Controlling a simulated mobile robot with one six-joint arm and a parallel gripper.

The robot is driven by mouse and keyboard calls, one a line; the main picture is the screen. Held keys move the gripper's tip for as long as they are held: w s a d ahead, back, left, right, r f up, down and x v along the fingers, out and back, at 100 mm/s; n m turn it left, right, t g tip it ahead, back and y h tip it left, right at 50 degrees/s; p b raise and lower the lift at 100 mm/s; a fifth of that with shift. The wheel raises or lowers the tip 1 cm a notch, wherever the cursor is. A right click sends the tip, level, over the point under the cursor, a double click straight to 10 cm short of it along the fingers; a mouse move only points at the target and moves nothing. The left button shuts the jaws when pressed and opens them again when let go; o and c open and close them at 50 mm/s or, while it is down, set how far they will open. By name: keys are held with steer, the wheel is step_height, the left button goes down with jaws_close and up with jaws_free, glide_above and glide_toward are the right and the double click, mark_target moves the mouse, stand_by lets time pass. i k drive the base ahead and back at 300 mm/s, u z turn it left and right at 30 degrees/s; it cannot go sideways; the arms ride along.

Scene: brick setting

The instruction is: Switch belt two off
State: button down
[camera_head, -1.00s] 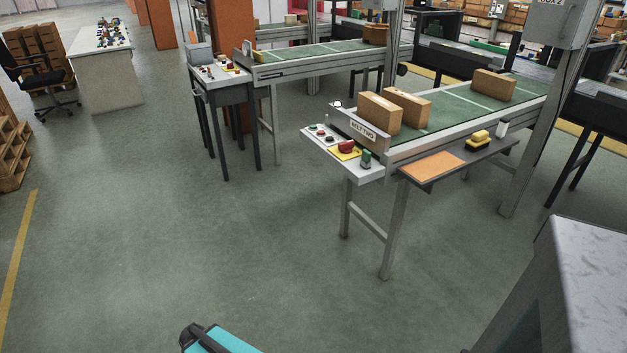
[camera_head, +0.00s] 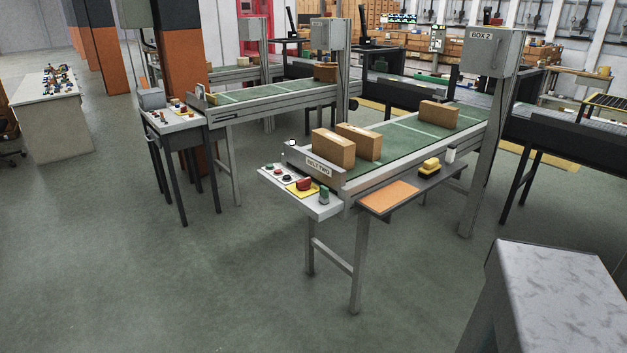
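Belt two is a green conveyor (camera_head: 405,135) right of centre, with a "BELT TWO" sign (camera_head: 319,167) on its near end and several brown boxes on it. A light grey control panel (camera_head: 322,210) juts out below that end. It carries a red mushroom-shaped button (camera_head: 304,184) on a yellow plate, a green-topped part (camera_head: 324,195) and small red and black controls (camera_head: 286,177). Their markings are too small to read. A grey cabinet marked "BOX 2" (camera_head: 487,52) is on a post beside the belt. My gripper is not in view.
A grey marbled block (camera_head: 565,285) fills the lower right. The floor in front is clear.

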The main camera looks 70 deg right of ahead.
mark_target(303, 185)
steer(key=z, duration=0.25)
steer(key=k, duration=0.15)
steer(key=u, duration=1.65)
steer(key=k, duration=0.9)
steer(key=z, duration=1.25)
